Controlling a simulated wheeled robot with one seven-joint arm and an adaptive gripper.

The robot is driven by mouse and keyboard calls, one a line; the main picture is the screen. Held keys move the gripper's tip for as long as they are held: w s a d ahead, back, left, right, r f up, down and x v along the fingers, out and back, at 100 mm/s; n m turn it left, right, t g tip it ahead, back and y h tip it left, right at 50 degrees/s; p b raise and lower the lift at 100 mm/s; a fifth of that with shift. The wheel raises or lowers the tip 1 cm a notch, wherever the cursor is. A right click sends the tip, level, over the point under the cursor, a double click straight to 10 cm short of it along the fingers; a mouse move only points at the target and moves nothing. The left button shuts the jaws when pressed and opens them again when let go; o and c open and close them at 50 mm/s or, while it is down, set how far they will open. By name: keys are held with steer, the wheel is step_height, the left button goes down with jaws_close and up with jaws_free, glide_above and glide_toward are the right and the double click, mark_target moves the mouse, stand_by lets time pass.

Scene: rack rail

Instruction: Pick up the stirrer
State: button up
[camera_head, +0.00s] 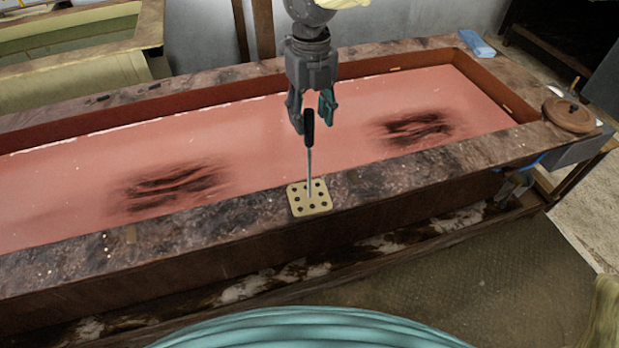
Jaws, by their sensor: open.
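The stirrer (309,140) has a black handle on top and a thin metal shaft. It stands upright with its lower end in a pale yellow block with several dark holes (310,207). The block sits on the near rim of the long trough. My gripper (312,111) points down with its fingers apart, one on each side of the handle's upper end in the picture. I cannot tell from this view whether the fingers touch the handle or stand behind it. The stirrer's lowest tip is hidden in the block.
The long trough (250,120) has a reddish inside with two dark patches. A round brown lid (569,114) and a blue cloth (477,43) lie on its rim at the right. Teal coiled material (310,330) is at the bottom edge. The rim beside the block is clear.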

mark_target(310, 132)
steer(key=f, duration=0.1)
steer(key=f+p, duration=0.1)
steer(key=s+f, duration=0.1)
steer(key=shift+a+f+p, duration=0.2)
steer(key=shift+a+p, duration=0.05)
steer(key=shift+p, duration=0.1)
steer(key=shift+w+f, duration=0.2)
steer(key=shift+f, duration=0.25)
steer(key=shift+s+d+r, duration=0.1)
steer(key=shift+s, duration=0.1)
jaws_close()
